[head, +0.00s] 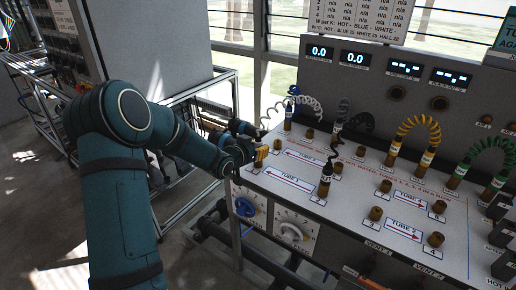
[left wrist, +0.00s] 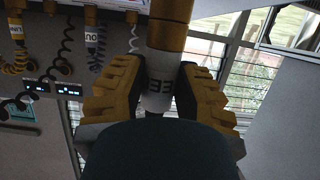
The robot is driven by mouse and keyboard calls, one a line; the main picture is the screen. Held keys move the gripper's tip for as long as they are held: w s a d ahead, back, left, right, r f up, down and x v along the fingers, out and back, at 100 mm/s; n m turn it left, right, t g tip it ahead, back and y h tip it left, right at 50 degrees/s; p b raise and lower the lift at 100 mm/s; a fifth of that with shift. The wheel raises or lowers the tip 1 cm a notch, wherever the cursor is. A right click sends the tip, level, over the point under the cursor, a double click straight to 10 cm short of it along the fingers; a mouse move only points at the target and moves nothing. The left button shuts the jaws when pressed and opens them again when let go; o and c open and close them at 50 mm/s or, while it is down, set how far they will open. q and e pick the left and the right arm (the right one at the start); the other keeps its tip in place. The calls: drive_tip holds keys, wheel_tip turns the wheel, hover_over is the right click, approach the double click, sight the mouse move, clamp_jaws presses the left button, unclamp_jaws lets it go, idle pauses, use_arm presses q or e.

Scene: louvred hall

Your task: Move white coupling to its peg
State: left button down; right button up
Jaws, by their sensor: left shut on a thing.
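My left gripper (head: 250,146) is at the near left edge of the sloped panel. In the left wrist view its two yellow ribbed fingers (left wrist: 160,100) are shut on a brass piece with a white lettered band, which I take to be the white coupling (left wrist: 166,38). The head view barely shows it behind the fingers. A coiled white hose (head: 312,103) curves towards the gripper. Bare brass pegs stand on the panel, one close right of the gripper (head: 278,145) and another behind it (head: 308,134). I cannot tell which is the coupling's own. My right gripper is not in view.
Yellow (head: 419,121) and green (head: 486,143) coiled hoses arch at the right. Several more bare pegs stand front right. A metal-framed cart (head: 198,108) is left of the panel.

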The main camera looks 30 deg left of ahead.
sight(258, 141)
use_arm(q)
drive_tip(key=shift+r, duration=0.2)
drive_tip(key=shift+w+r, duration=0.1)
drive_tip(key=shift+r, duration=0.1)
drive_tip(key=shift+r, duration=0.1)
drive_tip(key=shift+r+p, duration=2)
drive_tip(key=shift+r, duration=1.05)
drive_tip(key=shift+d+f, duration=0.1)
